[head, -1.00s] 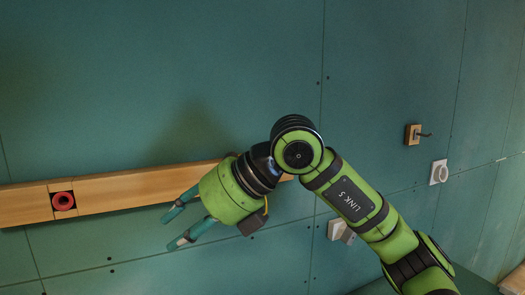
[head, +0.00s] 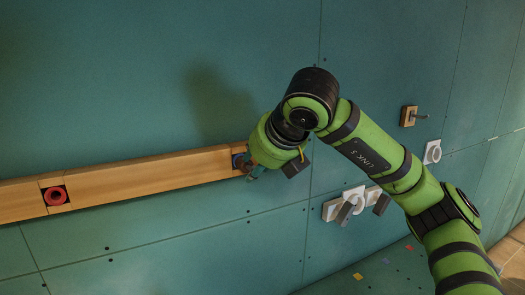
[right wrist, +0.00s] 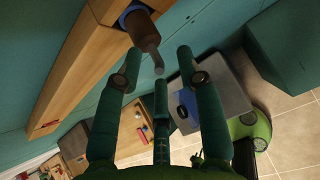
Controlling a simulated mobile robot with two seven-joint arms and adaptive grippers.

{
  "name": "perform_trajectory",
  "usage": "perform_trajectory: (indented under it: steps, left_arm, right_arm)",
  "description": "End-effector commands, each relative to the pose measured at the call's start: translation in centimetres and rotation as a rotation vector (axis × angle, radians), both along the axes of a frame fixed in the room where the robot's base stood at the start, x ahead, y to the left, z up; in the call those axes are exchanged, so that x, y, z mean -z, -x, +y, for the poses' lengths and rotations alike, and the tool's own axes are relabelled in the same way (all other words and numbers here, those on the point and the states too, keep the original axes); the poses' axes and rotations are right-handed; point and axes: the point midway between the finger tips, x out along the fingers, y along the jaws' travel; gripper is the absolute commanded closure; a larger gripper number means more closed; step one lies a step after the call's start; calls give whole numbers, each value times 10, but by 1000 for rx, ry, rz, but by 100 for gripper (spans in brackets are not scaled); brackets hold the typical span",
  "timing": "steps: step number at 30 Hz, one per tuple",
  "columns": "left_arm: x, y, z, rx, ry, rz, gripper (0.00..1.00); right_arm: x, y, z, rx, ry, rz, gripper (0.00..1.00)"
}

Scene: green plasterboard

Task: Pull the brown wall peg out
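The brown wall peg (right wrist: 146,36) sticks out of a blue-collared socket in the wooden rail, as the right wrist view shows. My right gripper (right wrist: 160,80) is open, with its fingers spread and nothing between their tips. The peg lies just ahead of the fingertips, its tip near the middle finger; I cannot tell whether they touch. In the head view my right gripper (head: 248,168) is at the right end of the wooden rail (head: 150,183), close to the blue collar (head: 238,160), and mostly hides the peg. My left gripper is not in view.
A red ring (head: 55,196) sits in the rail's left part. White wall fittings (head: 350,203) with grey parts are below my right arm. The wall above the rail is clear.

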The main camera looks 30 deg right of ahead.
Motion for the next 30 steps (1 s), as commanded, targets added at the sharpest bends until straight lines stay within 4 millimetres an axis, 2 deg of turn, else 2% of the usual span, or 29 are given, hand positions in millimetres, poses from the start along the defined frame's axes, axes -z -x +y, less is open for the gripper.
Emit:
perform_trajectory:
  steps: [9,11,12,13,18,19,20,30]
  left_arm:
    - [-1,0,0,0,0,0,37]
    - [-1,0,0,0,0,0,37]
    - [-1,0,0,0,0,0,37]
    - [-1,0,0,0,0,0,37]
    - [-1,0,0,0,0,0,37]
    - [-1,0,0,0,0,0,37]
    - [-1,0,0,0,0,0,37]
    - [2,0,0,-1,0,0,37]
  right_arm:
    - [3,-3,0,-2,-1,0,62]
    - [3,-3,0,-2,-1,0,82]
    - [3,-3,0,-2,-1,0,98]
    - [3,-3,0,-2,-1,0,100]
    - [3,-3,0,-2,0,1,100]
    - [3,-3,0,-2,0,1,94]
    - [3,-3,0,-2,0,1,100]
    - [3,3,1,-2,1,1,100]
